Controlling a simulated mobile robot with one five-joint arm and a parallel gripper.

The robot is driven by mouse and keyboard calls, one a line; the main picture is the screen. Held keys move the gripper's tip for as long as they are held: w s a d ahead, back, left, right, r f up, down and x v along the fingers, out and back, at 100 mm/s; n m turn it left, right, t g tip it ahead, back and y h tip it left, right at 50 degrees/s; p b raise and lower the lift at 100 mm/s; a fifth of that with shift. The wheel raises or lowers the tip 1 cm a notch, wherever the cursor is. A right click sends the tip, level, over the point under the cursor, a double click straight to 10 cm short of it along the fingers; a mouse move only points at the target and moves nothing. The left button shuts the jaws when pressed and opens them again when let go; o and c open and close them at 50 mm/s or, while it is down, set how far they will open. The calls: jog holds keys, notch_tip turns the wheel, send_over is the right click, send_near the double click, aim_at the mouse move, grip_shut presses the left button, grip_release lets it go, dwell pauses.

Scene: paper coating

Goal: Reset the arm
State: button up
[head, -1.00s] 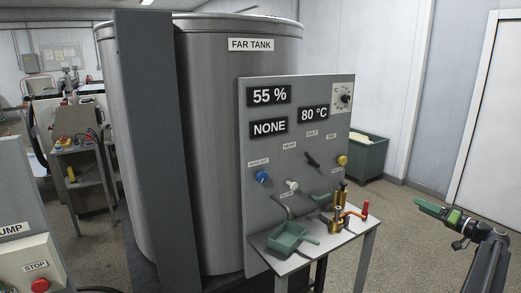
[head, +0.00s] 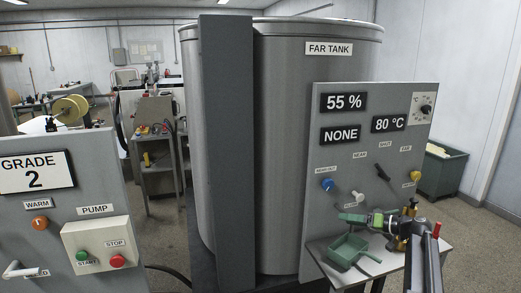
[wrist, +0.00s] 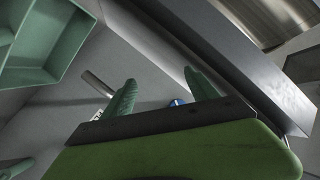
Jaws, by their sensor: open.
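My gripper (head: 346,217) points left in front of the lower part of the far tank's control panel (head: 345,160), above the small shelf (head: 318,262). In the wrist view its two green fingers (wrist: 160,92) stand apart with nothing between them. My arm comes up from the lower right and hides part of the shelf and its fittings. A green scoop-like tray (head: 348,250) sits on the shelf, just below the gripper in the head view. It also shows at the upper left of the wrist view (wrist: 35,75).
The panel carries a blue knob (head: 327,184), a black lever (head: 383,172) and a yellow knob (head: 415,177). A pump box (head: 97,245) with green and red buttons stands at the left. A green bin (head: 443,172) is at the right wall, with clear floor beside it.

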jog(key=s+a+f+n+g+h+p, duration=0.1)
jog(key=s+a+f+g, duration=0.25)
jog(key=a, duration=0.65)
jog(key=s+a+f+n+g+h, duration=0.15)
jog(key=s+a+f, duration=0.3)
jog(key=a, duration=0.55)
jog(key=s+a+f+g+h+p, duration=0.1)
jog(key=s+a+f+g+h, duration=0.3)
jog(key=a, duration=0.6)
jog(key=s+d+f+h, duration=0.2)
jog(key=s+f, duration=0.1)
jog(key=s, duration=0.6)
jog(key=s+d+f+m+h, duration=0.1)
jog(key=s+d+m+h, duration=0.2)
jog(key=d, duration=0.3)
jog(key=shift+d+m+g, duration=0.4)
jog(key=shift+m, duration=0.35)
